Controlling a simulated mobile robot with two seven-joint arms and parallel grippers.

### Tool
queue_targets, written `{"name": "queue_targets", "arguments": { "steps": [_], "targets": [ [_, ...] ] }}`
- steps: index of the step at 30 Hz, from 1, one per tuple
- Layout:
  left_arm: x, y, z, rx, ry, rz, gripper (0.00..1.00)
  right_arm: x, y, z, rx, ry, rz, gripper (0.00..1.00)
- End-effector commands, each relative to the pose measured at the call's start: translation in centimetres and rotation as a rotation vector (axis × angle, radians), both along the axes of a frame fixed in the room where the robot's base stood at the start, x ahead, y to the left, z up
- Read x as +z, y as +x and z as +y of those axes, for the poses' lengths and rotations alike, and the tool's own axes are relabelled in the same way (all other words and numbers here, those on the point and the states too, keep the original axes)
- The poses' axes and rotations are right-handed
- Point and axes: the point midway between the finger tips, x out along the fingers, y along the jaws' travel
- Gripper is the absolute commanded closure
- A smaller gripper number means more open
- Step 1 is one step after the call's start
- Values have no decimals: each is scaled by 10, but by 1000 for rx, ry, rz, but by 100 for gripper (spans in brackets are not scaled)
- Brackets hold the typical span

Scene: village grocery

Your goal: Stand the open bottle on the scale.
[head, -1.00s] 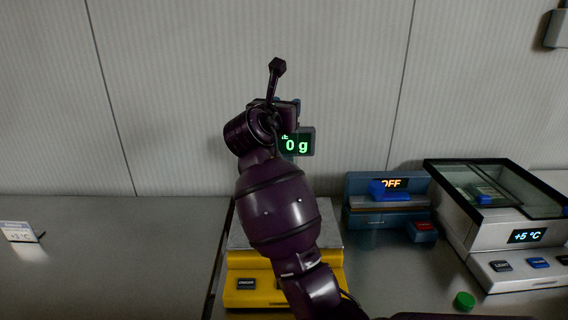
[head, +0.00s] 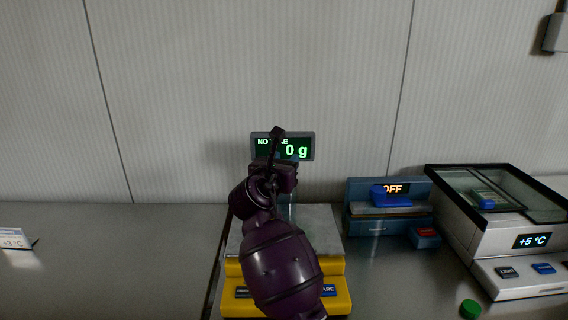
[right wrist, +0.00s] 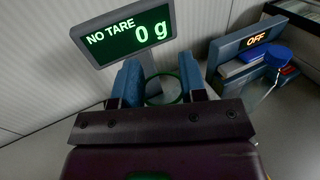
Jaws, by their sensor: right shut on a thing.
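The scale has a yellow base (head: 335,293), a grey plate (head: 322,222) and a green-lit display (head: 306,150) reading "NO TARE" and "0 g". My right gripper (head: 283,178) is over the plate, seen from behind; my forearm covers part of the scale. In the right wrist view its blue fingers (right wrist: 161,82) are shut on the open bottle, whose clear mouth with a green ring (right wrist: 181,84) shows between them. The bottle's lower part is mostly hidden, so I cannot see whether it touches the plate. My left gripper is out of view.
A green cap (head: 470,309) lies on the counter at the right. A blue-grey device marked "OFF" (head: 363,222) and a glass-topped cooler showing "+5 °C" (head: 480,244) stand right of the scale. The left counter is clear except for a small sign (head: 16,239).

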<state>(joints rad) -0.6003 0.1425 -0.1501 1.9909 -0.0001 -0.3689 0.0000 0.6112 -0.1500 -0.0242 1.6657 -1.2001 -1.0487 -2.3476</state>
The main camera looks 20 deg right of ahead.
Motion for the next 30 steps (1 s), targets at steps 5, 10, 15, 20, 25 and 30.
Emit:
{"name": "queue_targets", "arguments": {
  "steps": [5, 10, 15, 20, 25, 30],
  "targets": [
    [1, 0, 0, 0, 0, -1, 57, 2, 0, 0, 1, 0, -1, 95],
    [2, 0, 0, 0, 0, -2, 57, 0, 0, 0, 0, 0, -1, 58],
    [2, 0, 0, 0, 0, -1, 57, -1, 0, 0, 0, 0, -1, 36],
    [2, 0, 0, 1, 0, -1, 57, -1, 0, 0, 0, 0, -1, 36],
    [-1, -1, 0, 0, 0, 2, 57, 2, 0, 0, 1, 1, -2, 36],
    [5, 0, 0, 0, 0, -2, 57, 4, 1, -2, 1, 0, -2, 36]
  ]
}}
